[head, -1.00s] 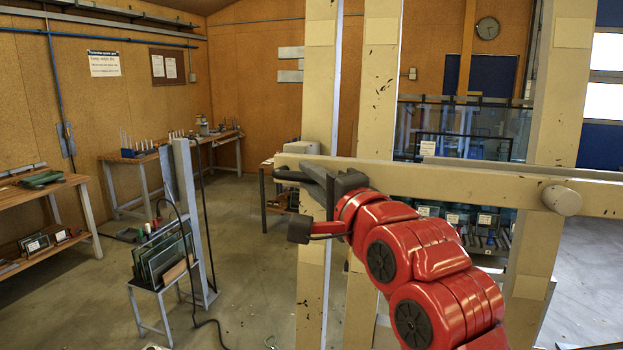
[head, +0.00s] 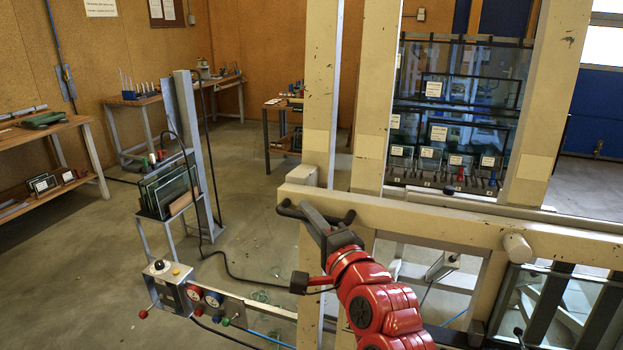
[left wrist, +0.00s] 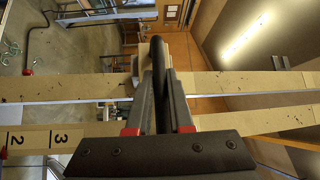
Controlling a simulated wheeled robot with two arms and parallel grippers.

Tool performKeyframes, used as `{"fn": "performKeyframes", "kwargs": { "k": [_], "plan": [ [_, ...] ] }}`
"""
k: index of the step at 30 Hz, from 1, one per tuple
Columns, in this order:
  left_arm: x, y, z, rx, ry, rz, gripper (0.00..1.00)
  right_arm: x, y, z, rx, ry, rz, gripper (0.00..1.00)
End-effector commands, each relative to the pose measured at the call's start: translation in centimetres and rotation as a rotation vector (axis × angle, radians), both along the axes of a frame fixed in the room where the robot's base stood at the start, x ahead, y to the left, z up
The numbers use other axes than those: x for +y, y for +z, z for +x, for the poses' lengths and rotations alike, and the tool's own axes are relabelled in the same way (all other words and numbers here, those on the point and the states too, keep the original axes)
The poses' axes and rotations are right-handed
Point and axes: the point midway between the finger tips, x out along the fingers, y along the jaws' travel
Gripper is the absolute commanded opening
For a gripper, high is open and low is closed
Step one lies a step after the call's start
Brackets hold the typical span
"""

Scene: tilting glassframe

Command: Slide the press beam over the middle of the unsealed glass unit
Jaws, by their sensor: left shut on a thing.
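The press beam (head: 420,222) is a beige horizontal bar crossing the upright posts of the frame. A black bar handle (head: 287,209) sits at its left end. My left gripper (head: 318,222) is shut on this handle; in the left wrist view the fingers (left wrist: 158,85) close around the dark bar (left wrist: 157,60). A glass pane (head: 567,303) shows at the lower right, below the beam and partly cut off by the picture edge. I cannot tell whether it is the unsealed unit. My right gripper is not in view.
Beige posts (head: 370,120) stand behind the beam. A round knob (head: 516,247) sticks out of the beam at right. A control box with gauges (head: 175,290) is at lower left, near a small glass rack (head: 170,190). The floor at left is mostly open.

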Motion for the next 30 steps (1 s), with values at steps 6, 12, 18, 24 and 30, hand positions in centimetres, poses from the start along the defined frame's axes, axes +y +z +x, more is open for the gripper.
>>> {"fn": "performKeyframes", "kwargs": {
  "k": [6, 12, 18, 24, 30],
  "plan": [
    [0.2, -9.1, -0.9, 0.010, -0.002, 0.009, 0.00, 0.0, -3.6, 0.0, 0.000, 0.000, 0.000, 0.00],
    [0.5, -15.3, -1.6, 0.012, 0.001, 0.007, 0.00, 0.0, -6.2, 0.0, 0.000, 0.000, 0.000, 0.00],
    [0.7, -19.6, -2.1, 0.008, 0.000, 0.005, 0.00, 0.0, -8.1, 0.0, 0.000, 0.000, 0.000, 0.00],
    [0.7, -21.8, -2.4, 0.006, -0.001, 0.001, 0.00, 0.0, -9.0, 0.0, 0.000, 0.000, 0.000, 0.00],
    [0.8, -22.5, -2.5, 0.007, -0.001, 0.000, 0.00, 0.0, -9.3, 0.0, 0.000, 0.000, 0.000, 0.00]
  ]
}}
